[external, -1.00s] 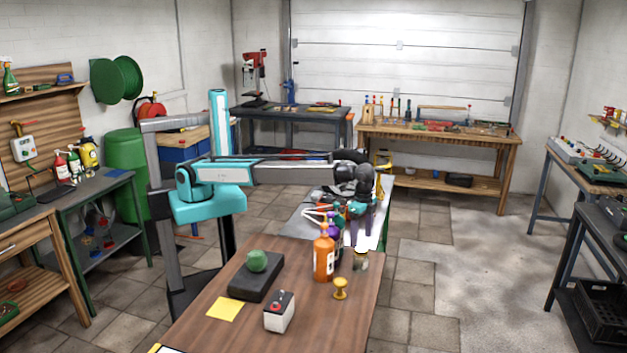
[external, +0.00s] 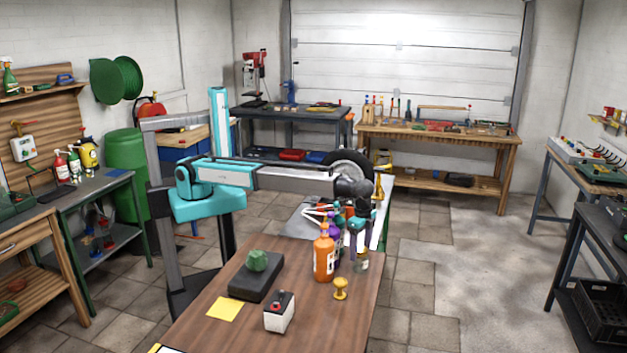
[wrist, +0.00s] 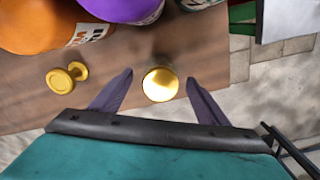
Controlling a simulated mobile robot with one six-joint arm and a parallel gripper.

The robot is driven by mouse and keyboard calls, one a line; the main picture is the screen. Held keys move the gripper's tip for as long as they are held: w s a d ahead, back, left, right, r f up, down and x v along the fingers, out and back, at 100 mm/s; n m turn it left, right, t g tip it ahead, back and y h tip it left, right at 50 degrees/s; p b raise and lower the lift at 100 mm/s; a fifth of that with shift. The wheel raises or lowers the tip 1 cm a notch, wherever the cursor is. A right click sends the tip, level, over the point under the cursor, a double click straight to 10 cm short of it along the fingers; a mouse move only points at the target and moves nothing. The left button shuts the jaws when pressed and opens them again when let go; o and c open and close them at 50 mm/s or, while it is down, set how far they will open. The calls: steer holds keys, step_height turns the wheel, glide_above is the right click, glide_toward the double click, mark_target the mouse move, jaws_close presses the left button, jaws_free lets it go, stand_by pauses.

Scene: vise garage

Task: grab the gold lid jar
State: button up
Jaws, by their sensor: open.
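The gold lid jar (external: 361,260) stands near the right edge of the wooden table, behind the gold knob-shaped piece. In the wrist view its round gold lid (wrist: 160,84) shows from above, between and a little beyond my two fingertips. My gripper (external: 359,252) points down over the jar in the external view. In the wrist view my gripper (wrist: 154,82) is open, with one finger on each side of the jar and a visible gap to each. The jar's body is mostly hidden below the lid there.
An orange bottle (external: 324,257) and a purple bottle (external: 335,240) stand close left of the jar. The gold knob-shaped piece (external: 341,288) stands nearer the camera. A black block with a green lump (external: 257,261) and a white-black box (external: 279,312) sit further left.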

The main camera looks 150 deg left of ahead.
mark_target(361, 257)
steer(key=shift+a+f+p, duration=0.1)
steer(key=shift+f+p, duration=0.75)
steer(key=shift+f, duration=1.6)
steer(key=shift+c, duration=0.5)
steer(key=c, duration=1.1)
steer(key=shift+r, duration=0.1)
steer(key=shift+r+b, duration=1.2)
steer(key=shift+r, duration=3.75)
